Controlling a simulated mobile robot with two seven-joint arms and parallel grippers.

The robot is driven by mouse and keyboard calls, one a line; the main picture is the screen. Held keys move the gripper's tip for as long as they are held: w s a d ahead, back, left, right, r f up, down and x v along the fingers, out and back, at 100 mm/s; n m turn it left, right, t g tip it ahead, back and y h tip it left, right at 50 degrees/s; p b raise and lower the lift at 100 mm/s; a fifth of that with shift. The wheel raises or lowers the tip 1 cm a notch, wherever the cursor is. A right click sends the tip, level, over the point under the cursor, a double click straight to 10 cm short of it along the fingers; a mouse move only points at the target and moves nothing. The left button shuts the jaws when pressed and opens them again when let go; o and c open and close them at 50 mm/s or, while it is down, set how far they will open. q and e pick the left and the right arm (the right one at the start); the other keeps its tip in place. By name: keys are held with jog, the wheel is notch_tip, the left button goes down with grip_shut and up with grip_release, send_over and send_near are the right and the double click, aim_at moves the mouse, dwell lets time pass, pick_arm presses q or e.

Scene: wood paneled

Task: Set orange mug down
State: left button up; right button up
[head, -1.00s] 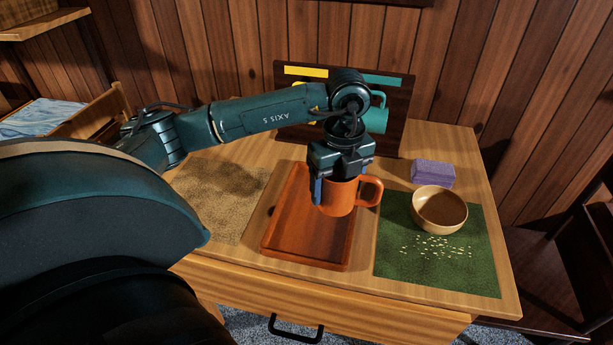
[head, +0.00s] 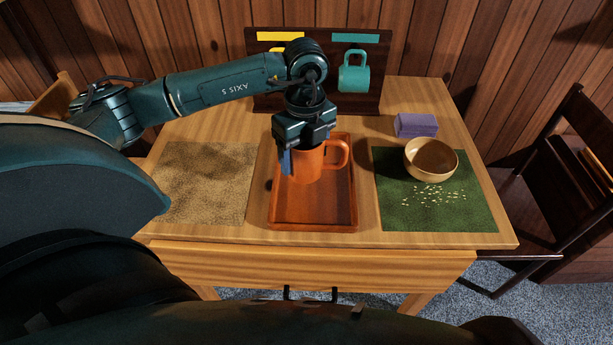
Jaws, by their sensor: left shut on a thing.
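The orange mug (head: 308,168) is upright over the reddish-brown wooden tray (head: 313,211) on the table, with its handle toward the right. My left gripper (head: 306,152) comes down from above and is shut on the mug at its rim. One blue-tipped finger shows at the mug's left side; the other finger is hidden. I cannot tell whether the mug's base touches the tray. My right gripper is not in view.
A tan mat (head: 207,185) lies left of the tray. A green mat (head: 420,210) to the right holds a wooden bowl (head: 431,159) and scattered pale bits. A purple block (head: 415,125) sits behind the bowl.

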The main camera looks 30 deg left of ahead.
pick_arm(q)
notch_tip(320, 180, down, 8)
jog(key=shift+r, duration=0.15)
dwell(0.4)
jog(key=o, duration=1.2)
jog(key=shift+c, duration=0.2)
notch_tip(320, 180, up, 12)
jog(key=shift+w+d+r, duration=0.1)
